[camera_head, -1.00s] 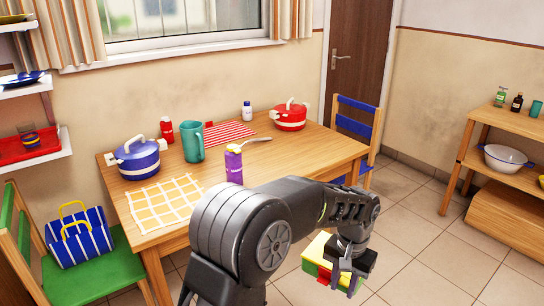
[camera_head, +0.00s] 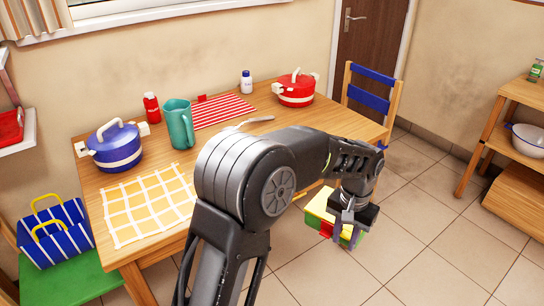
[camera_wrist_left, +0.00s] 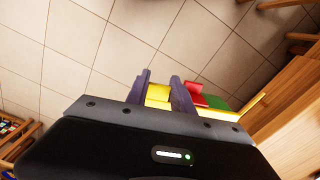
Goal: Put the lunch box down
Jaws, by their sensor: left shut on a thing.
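The lunch box (camera_head: 318,208) is a small box with a yellow lid, green sides and a red part. My left gripper (camera_head: 347,226) is shut on it and holds it in the air in front of the table's near right side, above the tiled floor. In the left wrist view the two fingers of my left gripper (camera_wrist_left: 160,92) close on a yellow part, with the red and green parts of the lunch box (camera_wrist_left: 212,101) beside them. The gripper and arm hide part of the box. My right gripper is not in view.
The wooden table (camera_head: 155,165) holds a blue pot (camera_head: 116,148), a teal jug (camera_head: 179,124), a red pot (camera_head: 296,90), a yellow checked cloth (camera_head: 150,203) and a red striped cloth (camera_head: 223,110). A blue striped bag (camera_head: 56,236) sits on a green chair (camera_head: 75,278).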

